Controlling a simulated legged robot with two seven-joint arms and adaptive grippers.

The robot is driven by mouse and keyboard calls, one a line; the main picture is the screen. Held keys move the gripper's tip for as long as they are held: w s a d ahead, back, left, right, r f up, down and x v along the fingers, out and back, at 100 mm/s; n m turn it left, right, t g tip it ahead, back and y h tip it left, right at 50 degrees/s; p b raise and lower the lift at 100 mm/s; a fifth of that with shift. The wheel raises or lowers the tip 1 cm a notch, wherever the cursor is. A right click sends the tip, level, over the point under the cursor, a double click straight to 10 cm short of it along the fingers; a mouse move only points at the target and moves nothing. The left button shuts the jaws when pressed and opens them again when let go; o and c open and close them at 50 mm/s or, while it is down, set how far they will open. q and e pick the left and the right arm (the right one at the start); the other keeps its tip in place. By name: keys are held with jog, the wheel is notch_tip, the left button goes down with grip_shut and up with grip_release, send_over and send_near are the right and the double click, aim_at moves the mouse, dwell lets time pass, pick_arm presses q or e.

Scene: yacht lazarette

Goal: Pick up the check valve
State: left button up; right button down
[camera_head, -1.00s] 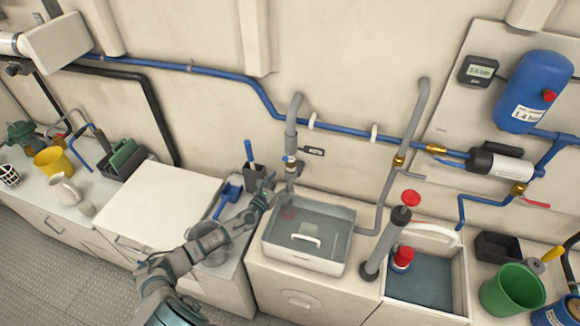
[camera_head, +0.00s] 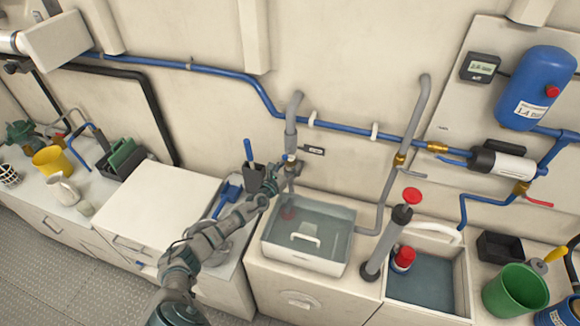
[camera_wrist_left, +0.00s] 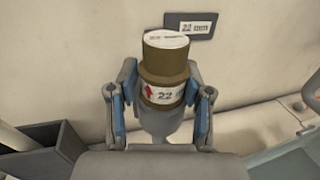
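The check valve (camera_wrist_left: 165,70) is a brass-brown stepped cylinder with a pale top and a white "22 mm" label bearing a red arrow. It stands upright above a grey part. In the head view the small brass valve (camera_head: 291,158) shows at the grey pipework on the back wall. My left gripper (camera_head: 274,177) is right beside it, at its lower left. In the left wrist view the two blue-padded fingers of that gripper (camera_wrist_left: 161,105) are apart, one on each side of the valve. Small gaps seem to show. My right gripper is not in view.
A water-filled basin (camera_head: 348,242) stands right of my left arm. A dark holder (camera_head: 255,176) with a blue-handled tool is close left of the gripper; it also shows in the wrist view (camera_wrist_left: 45,150). A grey hand pump (camera_head: 385,245) and a green bucket (camera_head: 514,291) stand farther right.

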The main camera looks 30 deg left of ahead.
aim_at(289, 161)
pick_arm(q)
jog(key=shift+d, duration=0.15)
grip_shut()
jog(key=shift+r+p, duration=0.35)
jog(key=shift+r, duration=0.15)
jog(key=r+p, duration=0.3)
jog(key=shift+s+d, duration=0.1)
jog(key=shift+s, duration=0.15)
jog(key=s+d+p, duration=0.1)
jog(key=s+d, duration=0.2)
jog(key=s, duration=0.4)
jog(key=s+d+r+p, duration=0.1)
jog(key=s+d+p, duration=0.1)
jog(key=s, duration=0.5)
jog(key=shift+d, duration=0.85)
jog(key=shift+w+f, duration=0.1)
jog(key=shift+f, duration=0.1)
jog(key=shift+f+b, duration=0.55)
jog(key=shift+b, duration=0.15)
